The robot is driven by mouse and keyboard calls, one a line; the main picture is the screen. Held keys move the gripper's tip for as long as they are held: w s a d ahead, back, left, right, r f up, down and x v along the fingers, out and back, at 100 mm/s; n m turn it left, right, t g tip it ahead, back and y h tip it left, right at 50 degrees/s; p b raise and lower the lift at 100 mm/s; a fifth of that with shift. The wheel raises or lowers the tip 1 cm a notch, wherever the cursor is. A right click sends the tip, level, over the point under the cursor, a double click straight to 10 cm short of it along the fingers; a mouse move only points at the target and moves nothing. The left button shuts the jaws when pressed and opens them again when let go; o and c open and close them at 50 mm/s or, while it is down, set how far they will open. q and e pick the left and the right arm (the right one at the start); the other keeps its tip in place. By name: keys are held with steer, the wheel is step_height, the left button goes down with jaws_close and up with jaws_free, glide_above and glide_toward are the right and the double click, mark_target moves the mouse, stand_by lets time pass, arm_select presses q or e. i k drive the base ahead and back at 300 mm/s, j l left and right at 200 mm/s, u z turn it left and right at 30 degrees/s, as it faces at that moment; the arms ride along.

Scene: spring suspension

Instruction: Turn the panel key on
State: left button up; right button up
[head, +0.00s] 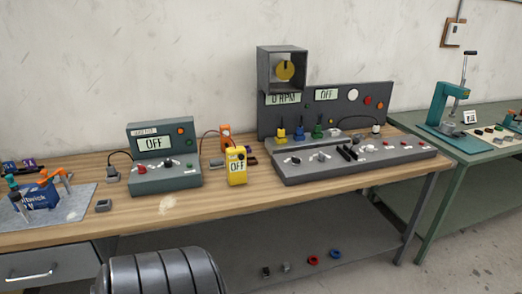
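A large grey control panel (375,160) stands on the right part of the wooden bench. Its upright back shows a "0 RPM" display (283,99) and an "OFF" display (326,95). Its sloped front carries small knobs and switches, including a knob (293,160) at the left and another (320,156) beside it. I cannot tell which of these, if any, is the key. A smaller console (165,181) to the left also reads "OFF" and has a red knob and a dark knob. Neither of my grippers is in view.
A yellow meter (236,166) reading "OFF" stands between the consoles. A dark box (282,70) with a yellow disc sits atop the panel. A blue box (36,194) and tools lie at left. A dark ribbed cylinder (165,274) stands before the bench (225,207). A green press (452,108) is at right.

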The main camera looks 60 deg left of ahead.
mark_target(296, 161)
steer(key=u, duration=1.6)
steer(key=i+j, duration=0.1)
steer(key=j, duration=0.1)
